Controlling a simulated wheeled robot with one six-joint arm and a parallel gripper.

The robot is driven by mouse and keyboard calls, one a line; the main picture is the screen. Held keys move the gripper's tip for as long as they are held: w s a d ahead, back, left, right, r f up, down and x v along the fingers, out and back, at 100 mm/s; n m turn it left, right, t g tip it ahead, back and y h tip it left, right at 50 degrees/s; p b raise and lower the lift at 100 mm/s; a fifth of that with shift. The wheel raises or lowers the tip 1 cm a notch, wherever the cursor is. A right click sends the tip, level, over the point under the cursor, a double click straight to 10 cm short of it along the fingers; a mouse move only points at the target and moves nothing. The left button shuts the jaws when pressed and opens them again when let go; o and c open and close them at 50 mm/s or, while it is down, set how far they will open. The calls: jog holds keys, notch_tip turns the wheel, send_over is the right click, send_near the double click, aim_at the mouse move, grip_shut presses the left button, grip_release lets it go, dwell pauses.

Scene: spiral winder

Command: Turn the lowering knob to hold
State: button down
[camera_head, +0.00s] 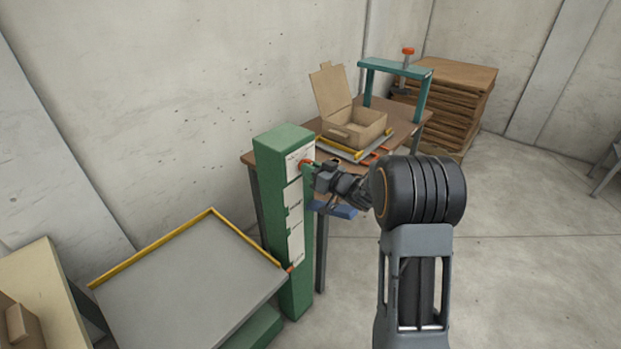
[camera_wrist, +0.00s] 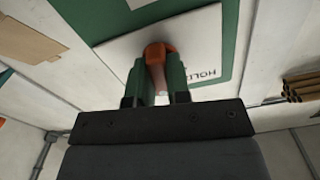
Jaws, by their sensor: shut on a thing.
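The lowering knob (camera_wrist: 157,55) is orange-red and sits on a white label plate (camera_wrist: 205,50) on a green panel. Part of a printed word beginning "HOLD" or similar shows on the plate, upside down in the wrist view. My gripper (camera_wrist: 158,88) has its two green fingers on either side of the knob and is shut on it. In the head view the knob (camera_head: 305,162) is a small orange spot near the top of the green post (camera_head: 283,141), with my gripper (camera_head: 312,168) against it. The knob's exact pointer setting cannot be read.
A grey platform with yellow edges (camera_head: 190,285) is left of the post. Behind the post stands a brown table (camera_head: 399,128) with an open cardboard box (camera_head: 357,128) and a teal frame (camera_head: 397,69). Stacked brown boards (camera_head: 466,85) stand at the back.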

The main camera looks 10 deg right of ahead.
jog(key=n+b, duration=0.6)
jog(key=shift+f, duration=0.2)
jog(key=shift+r+n+b, duration=0.15)
jog(key=shift+n+b, duration=1.45)
jog(key=shift+n, duration=0.3)
jog(key=shift+r, duration=0.1)
jog(key=c, duration=1.1)
grip_release()
jog(key=v, duration=1.4)
jog(key=shift+w, duration=0.1)
